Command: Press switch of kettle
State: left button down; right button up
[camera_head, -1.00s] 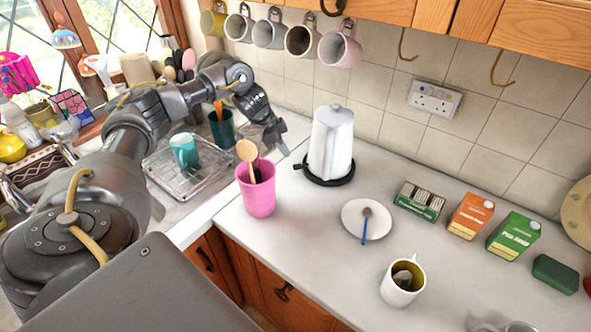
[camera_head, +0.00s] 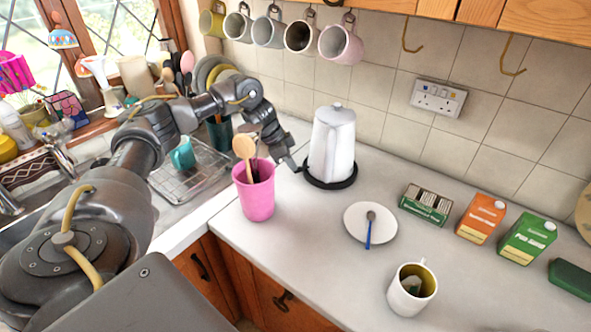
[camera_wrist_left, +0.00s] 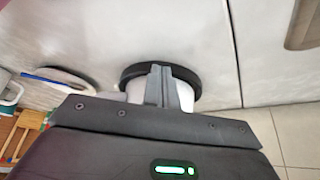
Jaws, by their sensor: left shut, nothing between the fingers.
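The white kettle (camera_head: 332,145) stands upright on its round black base (camera_head: 335,187) on the worktop near the tiled wall. My left gripper (camera_head: 293,165) is shut and empty, pointing down at the left edge of the base, where a small black switch tab showed earlier. The tab is now hidden by the fingertips, and I cannot tell whether they touch it. In the left wrist view, the shut fingers (camera_wrist_left: 160,85) lie in front of the black base rim (camera_wrist_left: 191,76), with white parts of the kettle (camera_wrist_left: 185,95) on either side. My right gripper is out of view.
A pink pot with wooden spoons (camera_head: 257,195) stands close to the left of my gripper. A saucer with a spoon (camera_head: 385,228), a mug (camera_head: 412,290) and several boxes (camera_head: 480,218) are to the right. Mugs (camera_head: 340,42) hang above.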

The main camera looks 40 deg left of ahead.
pick_arm(q)
jog(key=shift+f, duration=0.55)
jog(key=shift+s+a+r, duration=0.1)
jog(key=shift+r, duration=0.05)
jog(key=shift+s+a+r+p, duration=0.3)
jog(key=shift+s+a+p, duration=0.2)
jog(key=shift+p, duration=0.15)
jog(key=shift+s+a+r+p, duration=0.25)
jog(key=shift+s+a+p, duration=0.2)
jog(key=shift+p, duration=0.15)
jog(key=shift+s+f, duration=0.1)
